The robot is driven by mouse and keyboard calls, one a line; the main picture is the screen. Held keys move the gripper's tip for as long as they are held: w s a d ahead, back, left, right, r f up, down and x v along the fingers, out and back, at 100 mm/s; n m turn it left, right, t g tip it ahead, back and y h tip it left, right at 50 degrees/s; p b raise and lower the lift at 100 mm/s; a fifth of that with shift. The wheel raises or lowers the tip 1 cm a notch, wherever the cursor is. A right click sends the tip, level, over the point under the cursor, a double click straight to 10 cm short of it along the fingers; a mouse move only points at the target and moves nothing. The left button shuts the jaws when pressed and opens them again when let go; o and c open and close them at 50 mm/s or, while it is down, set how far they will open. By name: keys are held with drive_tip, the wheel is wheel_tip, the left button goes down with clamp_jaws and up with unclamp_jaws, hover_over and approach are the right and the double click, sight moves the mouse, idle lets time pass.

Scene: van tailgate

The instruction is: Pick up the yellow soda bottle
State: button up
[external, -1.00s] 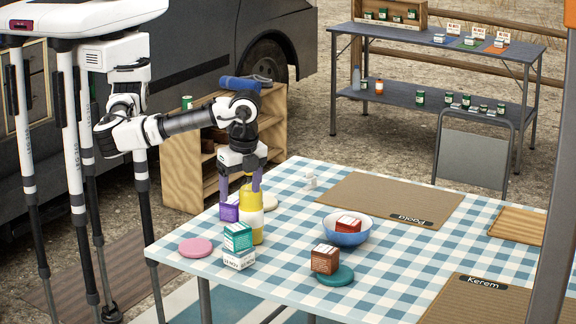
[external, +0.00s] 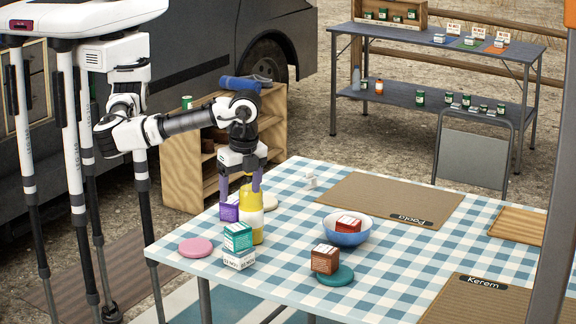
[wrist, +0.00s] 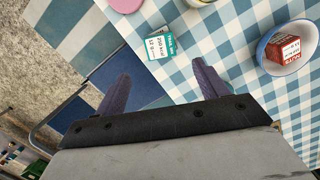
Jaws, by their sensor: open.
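The yellow soda bottle (external: 251,222) stands upright near the left end of the checked table, with a pale band around its middle. My gripper (external: 240,189) points down at the bottle's top, its purple fingers spread and empty. In the external view the bottle's neck overlaps the space by the fingers; whether it lies between them or in front I cannot tell.
A pink disc (external: 195,247) lies left. A blue bowl (external: 345,238) holding a red box and a brown box (external: 325,260) stand right.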

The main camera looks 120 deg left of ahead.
idle(0.4)
drive_tip(key=shift+c, duration=0.6)
